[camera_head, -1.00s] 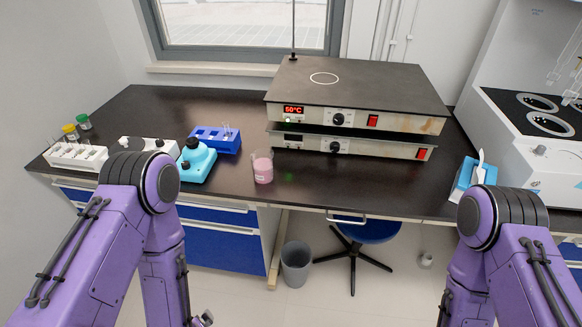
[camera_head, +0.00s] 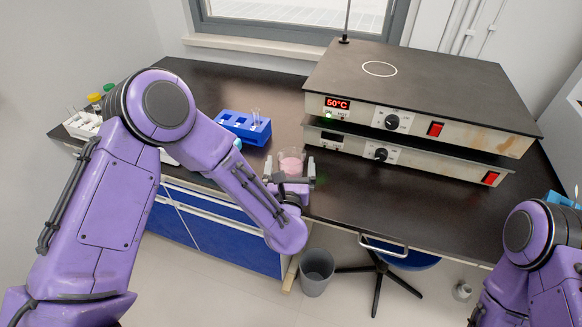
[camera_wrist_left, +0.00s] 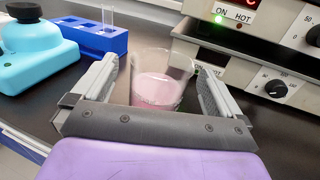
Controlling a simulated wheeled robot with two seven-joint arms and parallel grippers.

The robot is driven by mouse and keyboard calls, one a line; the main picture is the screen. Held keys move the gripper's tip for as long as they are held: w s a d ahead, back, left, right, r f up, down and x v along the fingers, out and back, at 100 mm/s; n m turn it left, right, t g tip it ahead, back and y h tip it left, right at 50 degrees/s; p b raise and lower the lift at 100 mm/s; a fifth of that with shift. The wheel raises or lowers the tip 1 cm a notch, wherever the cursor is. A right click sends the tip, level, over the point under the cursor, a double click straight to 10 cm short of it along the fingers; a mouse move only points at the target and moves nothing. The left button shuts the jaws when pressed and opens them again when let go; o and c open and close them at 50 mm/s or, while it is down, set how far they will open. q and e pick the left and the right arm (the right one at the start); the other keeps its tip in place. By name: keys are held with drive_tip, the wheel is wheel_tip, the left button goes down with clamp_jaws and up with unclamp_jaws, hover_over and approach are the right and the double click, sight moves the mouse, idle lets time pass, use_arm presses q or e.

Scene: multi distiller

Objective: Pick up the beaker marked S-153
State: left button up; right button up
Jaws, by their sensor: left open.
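A glass beaker (camera_head: 291,160) with pink liquid stands upright on the dark bench, left of the hot plates. In the left wrist view the beaker (camera_wrist_left: 160,82) stands between and beyond my finger tips; its label is not readable. My left gripper (camera_head: 290,169) is open, at the bench's front edge, with its two fingers on either side of the beaker. In the left wrist view the left gripper (camera_wrist_left: 157,80) shows gaps beside the glass, so it does not hold it. My right arm shows at the lower right, but its gripper is out of view.
Two stacked hot plates (camera_head: 420,95) stand right of the beaker, the upper one reading 50°C. A blue tube rack (camera_head: 243,128) is at the left. A turquoise device with a black knob (camera_wrist_left: 38,55) sits near the rack. The bench (camera_head: 380,200) right of the beaker is clear.

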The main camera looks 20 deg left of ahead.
sight(292, 149)
use_arm(q)
drive_tip(key=x, duration=0.2)
drive_tip(key=p+x, duration=0.1)
drive_tip(key=x, duration=0.1)
drive_tip(key=shift+w+r, duration=0.2)
drive_tip(key=shift+w, duration=0.2)
drive_tip(key=shift+s, duration=0.1)
drive_tip(key=shift+c, duration=0.3)
drive_tip(key=c, duration=1)
drive_tip(key=shift+c, duration=1.1)
drive_tip(key=shift+r, duration=0.1)
